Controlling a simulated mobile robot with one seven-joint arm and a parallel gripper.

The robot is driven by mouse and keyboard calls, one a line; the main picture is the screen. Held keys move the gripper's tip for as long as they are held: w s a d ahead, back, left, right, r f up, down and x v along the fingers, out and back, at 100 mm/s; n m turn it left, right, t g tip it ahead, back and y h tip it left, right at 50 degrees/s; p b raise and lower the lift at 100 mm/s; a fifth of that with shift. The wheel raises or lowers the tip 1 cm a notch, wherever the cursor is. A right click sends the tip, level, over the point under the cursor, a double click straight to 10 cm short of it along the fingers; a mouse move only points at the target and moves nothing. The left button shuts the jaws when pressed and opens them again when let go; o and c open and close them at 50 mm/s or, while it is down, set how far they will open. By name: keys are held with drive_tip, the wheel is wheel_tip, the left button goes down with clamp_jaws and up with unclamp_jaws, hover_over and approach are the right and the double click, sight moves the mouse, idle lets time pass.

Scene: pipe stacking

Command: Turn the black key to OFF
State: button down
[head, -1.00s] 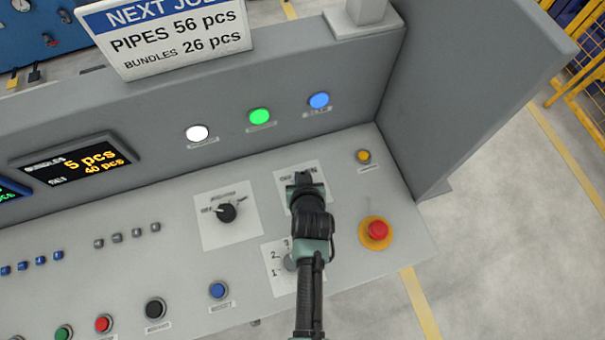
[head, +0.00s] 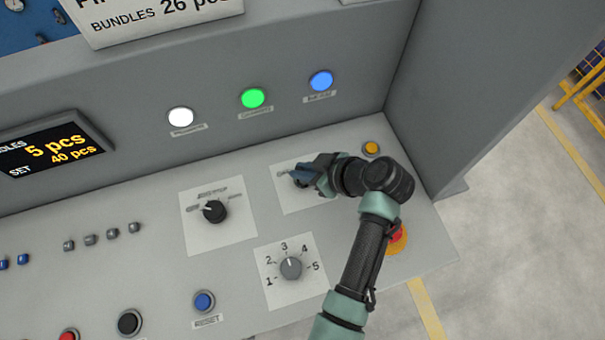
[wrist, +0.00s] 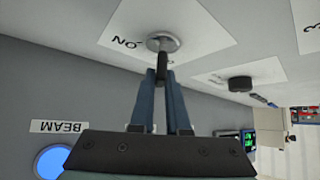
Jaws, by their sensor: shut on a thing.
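My gripper (head: 299,176) is at the key switch plate (head: 292,202) on the sloping panel, reaching in from the right in the head view. In the wrist view its two blue-grey fingers (wrist: 164,86) are shut on the black key (wrist: 163,72). The key sits in a round silver lock (wrist: 166,41) on a white plate (wrist: 203,28). The word ON shows upside down beside the lock. In the head view the gripper hides the key and most of the plate's lettering.
A black selector knob (head: 214,211) is left of the key plate. A grey numbered dial (head: 290,268) is nearer. My arm partly covers the red emergency button (head: 397,238); an amber button (head: 371,148) is just behind the gripper. White, green and blue lamps line the upright wall.

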drive_tip(key=shift+d+f+n+g+y+b, duration=0.15)
drive_tip(key=shift+n+g+y+b, duration=0.25)
drive_tip(key=shift+n+g+b, duration=0.45)
drive_tip(key=shift+s+n, duration=0.1)
drive_tip(key=shift+n, duration=0.15)
drive_tip(key=c, duration=0.9)
unclamp_jaws()
drive_tip(key=v, duration=1.3)
drive_tip(key=shift+p, duration=0.45)
